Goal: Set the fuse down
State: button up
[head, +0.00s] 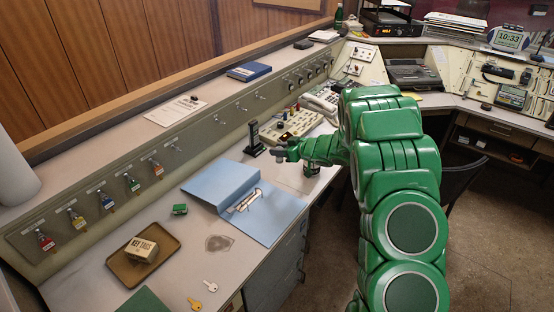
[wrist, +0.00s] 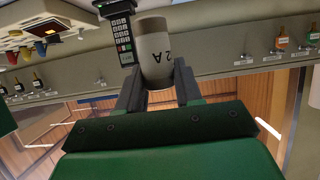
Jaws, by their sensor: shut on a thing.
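The fuse (wrist: 153,45) is a pale grey cylinder marked "2A", seen large in the wrist view. My gripper (wrist: 157,82) is shut on it, with one dark finger on each side. In the head view my gripper (head: 282,152) is over the desk, just right of a black upright keypad device. The fuse is too small there to make out clearly. I cannot tell its exact height above the desk.
The black keypad device (head: 254,141) stands close to my gripper. A cream console (head: 292,127) and telephone (head: 321,101) lie behind. An open blue binder (head: 207,187), small green object (head: 180,209) and brown tray (head: 117,266) lie nearer.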

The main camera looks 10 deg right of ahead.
jog(key=shift+w+f, duration=3.2)
jog(key=shift+f, duration=1.55)
jog(key=shift+f, duration=0.15)
jog(key=o, duration=1.1)
jog(key=shift+s+d+r, duration=0.1)
jog(key=shift+d+r, duration=0.05)
jog(key=shift+r, duration=0.05)
jog(key=v, duration=1.1)
jog(key=shift+s+d, duration=0.2)
jog(key=shift+s, duration=0.05)
